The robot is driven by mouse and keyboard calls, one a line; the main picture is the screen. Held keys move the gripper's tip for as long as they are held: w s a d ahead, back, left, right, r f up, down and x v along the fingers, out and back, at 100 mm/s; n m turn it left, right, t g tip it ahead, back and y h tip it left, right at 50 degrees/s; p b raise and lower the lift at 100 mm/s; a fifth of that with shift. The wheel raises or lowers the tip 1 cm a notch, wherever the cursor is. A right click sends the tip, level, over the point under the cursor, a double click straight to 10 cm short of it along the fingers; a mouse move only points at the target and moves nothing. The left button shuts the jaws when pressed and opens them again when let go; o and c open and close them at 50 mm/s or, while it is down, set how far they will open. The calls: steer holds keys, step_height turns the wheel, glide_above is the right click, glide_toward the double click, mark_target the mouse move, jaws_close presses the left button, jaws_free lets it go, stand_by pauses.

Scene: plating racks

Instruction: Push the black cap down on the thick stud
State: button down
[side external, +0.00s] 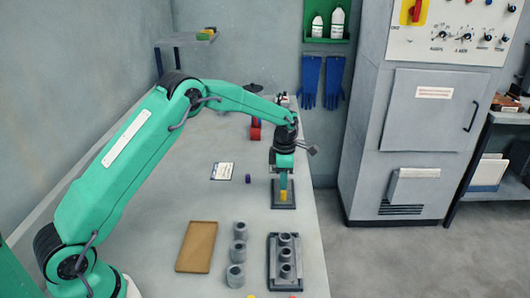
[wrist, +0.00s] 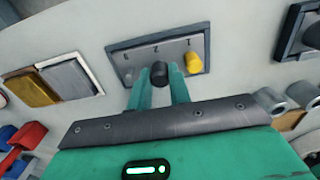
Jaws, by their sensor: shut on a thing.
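My gripper (wrist: 161,84) is shut on the black cap (wrist: 160,73), which shows between the two green fingertips in the wrist view. The cap is over the middle of a grey numbered plate (wrist: 127,66). I cannot tell whether it is seated on a stud, and the stud under it is hidden. A yellow cap (wrist: 193,62) stands on the plate to the right of my fingers. In the side external view my gripper (side external: 283,184) points down over the same plate (side external: 275,206), with the yellow cap (side external: 283,196) beside the fingers. The black cap is not discernible there.
A brown tray (side external: 196,246), several grey cylinders (side external: 237,250) and another rack with grey cylinders (side external: 273,274) lie nearer the camera. A small purple piece (side external: 248,179) and a white card (side external: 222,171) lie left of the plate. Red pieces (side external: 255,131) stand behind.

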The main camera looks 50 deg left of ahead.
steer(key=shift+f, duration=0.7)
steer(key=c, duration=1.2)
jaws_free()
steer(key=shift+r, duration=0.1)
steer(key=shift+r, duration=3.9)
